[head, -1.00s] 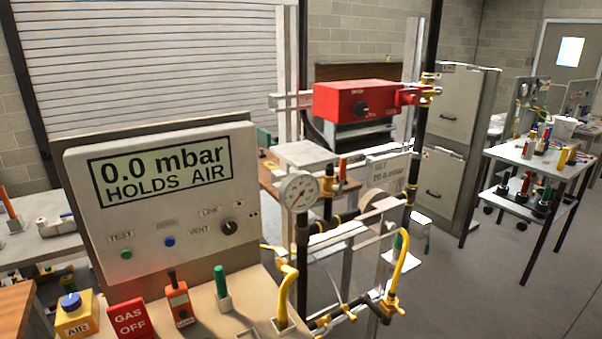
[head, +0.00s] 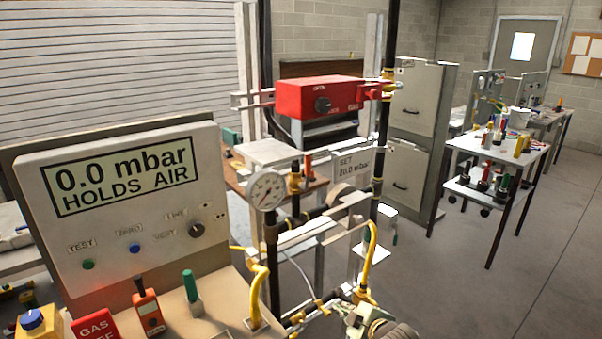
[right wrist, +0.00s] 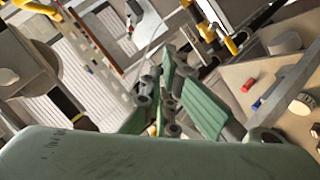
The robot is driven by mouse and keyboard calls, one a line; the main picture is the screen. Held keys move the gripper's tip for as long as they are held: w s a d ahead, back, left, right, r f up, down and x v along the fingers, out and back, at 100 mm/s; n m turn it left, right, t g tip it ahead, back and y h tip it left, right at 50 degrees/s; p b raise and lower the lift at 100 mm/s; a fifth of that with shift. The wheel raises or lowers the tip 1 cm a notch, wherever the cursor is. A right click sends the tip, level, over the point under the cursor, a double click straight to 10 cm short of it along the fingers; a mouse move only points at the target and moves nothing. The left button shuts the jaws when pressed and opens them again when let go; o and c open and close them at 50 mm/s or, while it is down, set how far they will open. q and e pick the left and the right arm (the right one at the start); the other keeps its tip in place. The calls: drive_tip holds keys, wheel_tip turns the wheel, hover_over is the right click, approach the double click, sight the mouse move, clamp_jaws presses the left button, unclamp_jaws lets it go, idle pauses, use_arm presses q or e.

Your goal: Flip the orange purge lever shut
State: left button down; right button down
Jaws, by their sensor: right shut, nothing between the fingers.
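I cannot make out the orange purge lever for certain in either view. A pipe rig with a pressure gauge (head: 267,190) stands mid-picture in the head view. A yellow hose (head: 370,262) curves down at its right side to brass fittings low on the rig. My right gripper (head: 362,318) is at the bottom of the head view, close to these fittings, and hides part of them. Whether it touches them I cannot tell. In the right wrist view its green fingers (right wrist: 166,98) are together and empty, with yellow parts (right wrist: 222,32) beyond. My left gripper is out of view.
A grey panel (head: 130,190) reads "0.0 mbar HOLDS AIR". Before it are an orange handheld device (head: 149,313), a green-capped post (head: 192,292) and a red gas sign (head: 95,326). A red box (head: 320,97) sits above the rig.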

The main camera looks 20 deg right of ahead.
sight(307, 173)
drive_tip(key=w+a+r+n+t+y, duration=0.1)
drive_tip(key=w+a+r+n+t, duration=0.1)
drive_tip(key=r, duration=0.9)
drive_tip(key=w+a+r+n+t+y, duration=0.1)
drive_tip(key=w+r+n, duration=0.15)
drive_tip(key=r, duration=0.75)
drive_tip(key=s+a+r+n+y, duration=0.1)
drive_tip(key=s+a+r+n, duration=0.1)
drive_tip(key=r, duration=0.6)
drive_tip(key=s+a+r+n+t+y, duration=0.1)
drive_tip(key=a+r+n, duration=0.3)
drive_tip(key=r, duration=0.5)
drive_tip(key=shift+s+a+r+y, duration=0.3)
drive_tip(key=shift+s+y, duration=0.3)
drive_tip(key=shift+y, duration=0.2)
drive_tip(key=shift+n, duration=0.25)
drive_tip(key=shift+w, duration=0.1)
drive_tip(key=w+p, duration=0.5)
drive_tip(key=w, duration=0.6)
drive_tip(key=shift+w, duration=0.25)
